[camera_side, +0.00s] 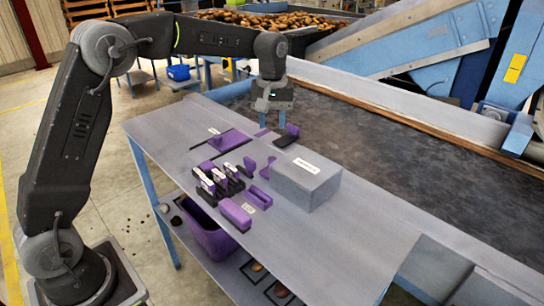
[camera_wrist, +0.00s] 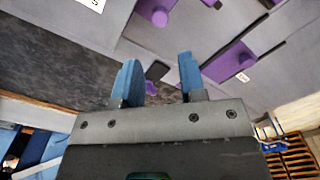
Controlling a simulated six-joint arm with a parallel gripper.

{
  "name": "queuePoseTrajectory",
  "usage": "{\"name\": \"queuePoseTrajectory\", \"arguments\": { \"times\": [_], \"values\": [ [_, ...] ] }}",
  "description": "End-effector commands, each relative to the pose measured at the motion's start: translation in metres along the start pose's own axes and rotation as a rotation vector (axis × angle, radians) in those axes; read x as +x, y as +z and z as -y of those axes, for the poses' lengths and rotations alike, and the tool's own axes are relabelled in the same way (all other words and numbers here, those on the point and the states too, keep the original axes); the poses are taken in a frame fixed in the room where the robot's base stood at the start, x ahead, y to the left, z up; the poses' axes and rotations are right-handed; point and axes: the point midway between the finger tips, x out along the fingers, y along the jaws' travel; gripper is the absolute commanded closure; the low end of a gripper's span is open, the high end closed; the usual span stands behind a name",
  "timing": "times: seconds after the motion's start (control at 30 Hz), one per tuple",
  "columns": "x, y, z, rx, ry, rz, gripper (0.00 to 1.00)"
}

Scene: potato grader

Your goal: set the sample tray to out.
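A flat purple panel (camera_side: 229,141) lies in a dark-edged slot at the far left of the bench, with a small white label beside it. It may be the sample tray, but I cannot read the label. A purple flat part beside a white label also shows in the wrist view (camera_wrist: 230,62). My gripper (camera_side: 273,122) hangs over the bench's far edge, to the right of the panel, pointing down. In the wrist view my gripper (camera_wrist: 159,62) has its two blue fingers apart, with nothing held between them. A small purple piece shows beyond the gap.
A grey labelled box (camera_side: 305,182) stands mid-bench. Purple-and-black labelled levers (camera_side: 220,182) and a purple block (camera_side: 235,214) are nearer. A black piece with a purple upright (camera_side: 290,132) sits near my gripper. A dark conveyor belt (camera_side: 400,150) runs behind. The bench's right front is clear.

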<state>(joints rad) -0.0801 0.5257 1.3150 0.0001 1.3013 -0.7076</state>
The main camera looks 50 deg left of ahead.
Motion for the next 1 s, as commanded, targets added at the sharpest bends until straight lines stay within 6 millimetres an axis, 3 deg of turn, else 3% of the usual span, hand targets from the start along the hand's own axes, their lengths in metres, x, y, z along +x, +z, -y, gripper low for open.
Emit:
{"name": "queuePoseTrajectory", "arguments": {
  "times": [0.3, 0.5, 0.7, 1.0],
  "values": [
    [0.067, 0.001, 0.001, 0.001, -0.003, 0.003, 0.62],
    [0.097, 0.001, 0.0, 0.002, -0.002, 0.001, 0.62],
    [0.109, 0.001, 0.0, 0.002, -0.001, -0.001, 0.62],
    [0.11, 0.001, 0.0, 0.002, 0.0, -0.001, 0.64]
  ]
}}
